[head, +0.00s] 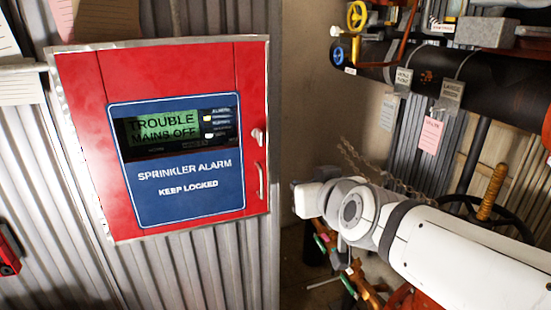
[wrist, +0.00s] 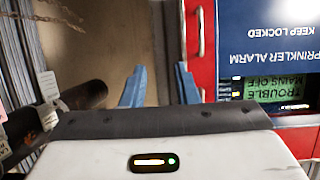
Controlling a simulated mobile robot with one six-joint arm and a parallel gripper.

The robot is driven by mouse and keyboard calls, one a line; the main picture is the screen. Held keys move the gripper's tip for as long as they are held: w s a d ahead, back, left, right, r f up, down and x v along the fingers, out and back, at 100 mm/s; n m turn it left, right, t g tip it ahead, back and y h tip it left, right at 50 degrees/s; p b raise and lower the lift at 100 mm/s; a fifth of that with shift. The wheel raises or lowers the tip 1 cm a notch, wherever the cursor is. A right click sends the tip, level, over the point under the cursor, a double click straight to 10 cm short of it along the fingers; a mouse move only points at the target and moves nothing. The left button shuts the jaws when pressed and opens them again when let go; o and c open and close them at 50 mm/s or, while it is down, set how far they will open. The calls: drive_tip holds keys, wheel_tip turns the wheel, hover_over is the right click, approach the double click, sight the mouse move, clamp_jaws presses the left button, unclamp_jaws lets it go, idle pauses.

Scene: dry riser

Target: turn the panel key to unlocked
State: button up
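The red alarm panel (head: 84,95) hangs on a corrugated wall at the left of the head view. Its blue plate reads "SPRINKLER ALARM KEEP LOCKED". The small pale panel key (head: 257,135) sits at the door's right edge, above a metal handle (head: 261,181). The key's exact setting is too small to tell. In the wrist view, the panel (wrist: 203,70) appears upside down at the right, and I cannot make out the key there. My gripper (wrist: 160,86) has its two blue fingers apart with nothing between them. It is right of the panel, apart from the key.
The panel's green display (head: 162,127) reads "TROUBLE MAINS OFF". Dark pipes (head: 490,83) with hanging tags and a yellow valve wheel (head: 357,15) are at the upper right. A dark handwheel (head: 510,222) stands behind my arm. A bare wall strip lies between panel and pipes.

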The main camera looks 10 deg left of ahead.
sight(261, 139)
drive_tip(key=a+r+t+y+b, duration=0.2)
drive_tip(key=a+r+t+y, duration=0.1)
drive_tip(key=a+r, duration=0.35)
drive_tip(key=shift+n, duration=0.4)
drive_tip(key=x, duration=0.7)
drive_tip(key=shift+a+f, duration=0.2)
drive_tip(key=shift+a, duration=0.05)
drive_tip(key=shift+s, duration=0.1)
drive_tip(key=shift+c, duration=0.6)
